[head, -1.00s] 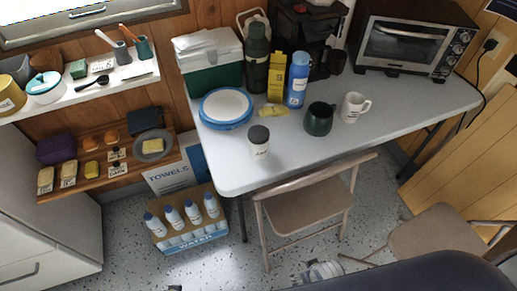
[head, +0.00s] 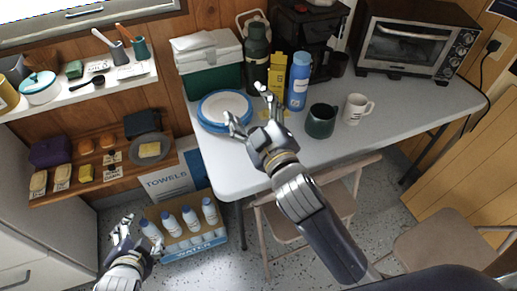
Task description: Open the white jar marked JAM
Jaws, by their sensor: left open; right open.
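The white jar with a dark lid is not visible now. My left gripper (head: 141,232) is low at the left, open, in front of the carton of bottles (head: 219,240) and well away from the table top.
Near my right gripper are blue-rimmed plates (head: 224,106), a yellow box (head: 277,70), a blue bottle (head: 298,80), a green flask (head: 255,55), a dark green mug (head: 321,121) and a white mug (head: 357,108). A folding chair (head: 350,196) stands at the table's front.

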